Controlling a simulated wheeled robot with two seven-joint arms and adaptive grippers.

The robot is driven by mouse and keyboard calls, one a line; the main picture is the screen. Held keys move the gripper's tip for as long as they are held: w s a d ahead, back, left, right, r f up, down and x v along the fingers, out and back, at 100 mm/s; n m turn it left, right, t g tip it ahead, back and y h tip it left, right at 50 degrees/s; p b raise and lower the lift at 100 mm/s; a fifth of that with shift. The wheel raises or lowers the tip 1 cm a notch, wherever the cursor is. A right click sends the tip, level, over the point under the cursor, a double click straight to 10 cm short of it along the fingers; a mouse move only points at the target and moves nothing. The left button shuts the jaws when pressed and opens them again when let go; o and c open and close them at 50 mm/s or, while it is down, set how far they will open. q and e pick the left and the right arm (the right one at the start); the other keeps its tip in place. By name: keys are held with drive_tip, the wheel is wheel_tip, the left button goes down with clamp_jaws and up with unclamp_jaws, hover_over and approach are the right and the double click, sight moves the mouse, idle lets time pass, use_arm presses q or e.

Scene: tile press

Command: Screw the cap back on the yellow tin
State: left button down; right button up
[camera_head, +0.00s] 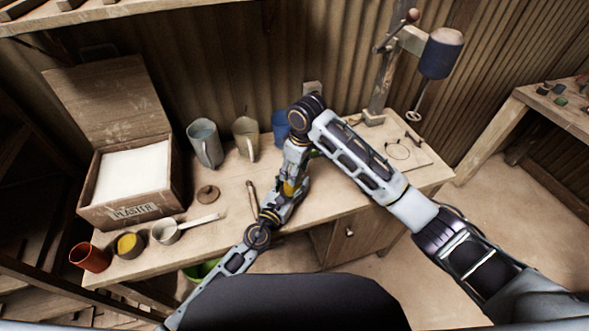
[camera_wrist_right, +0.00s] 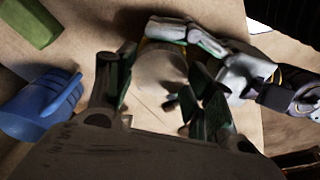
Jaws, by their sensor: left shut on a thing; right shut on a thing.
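The yellow tin (camera_head: 290,188) shows as a small yellow patch between my grippers over the front middle of the bench; most of it is hidden. My left gripper (camera_head: 292,183) is shut on the tin from the side, and its fingers also show at the top of the right wrist view. In that view a round pale top, seemingly the cap (camera_wrist_right: 160,70), lies between the dark fingers of my right gripper (camera_wrist_right: 158,92), which is shut on it. I cannot tell whether the cap is seated on the tin or how level it is.
A blue mug (camera_head: 280,127) stands just behind the grippers. A wooden stand (camera_head: 382,80) rises at the right.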

drive_tip(key=m, duration=0.6)
drive_tip(key=shift+a+t, duration=0.1)
drive_tip(key=shift+t, duration=0.3)
drive_tip(key=m+h, duration=0.1)
drive_tip(key=m, duration=0.5)
drive_tip(key=shift+a, duration=0.1)
drive_tip(key=m+h, duration=0.1)
drive_tip(key=m, duration=0.9)
drive_tip(key=m+g, duration=0.1)
drive_tip(key=m, duration=0.2)
drive_tip(key=shift+a+m+h, duration=0.15)
drive_tip(key=shift+m+h, duration=0.25)
drive_tip(key=o, duration=0.6)
drive_tip(key=shift+o, duration=0.2)
drive_tip(key=shift+r, duration=2.2)
drive_tip(key=shift+n, duration=0.3)
drive_tip(key=shift+c, duration=0.3)
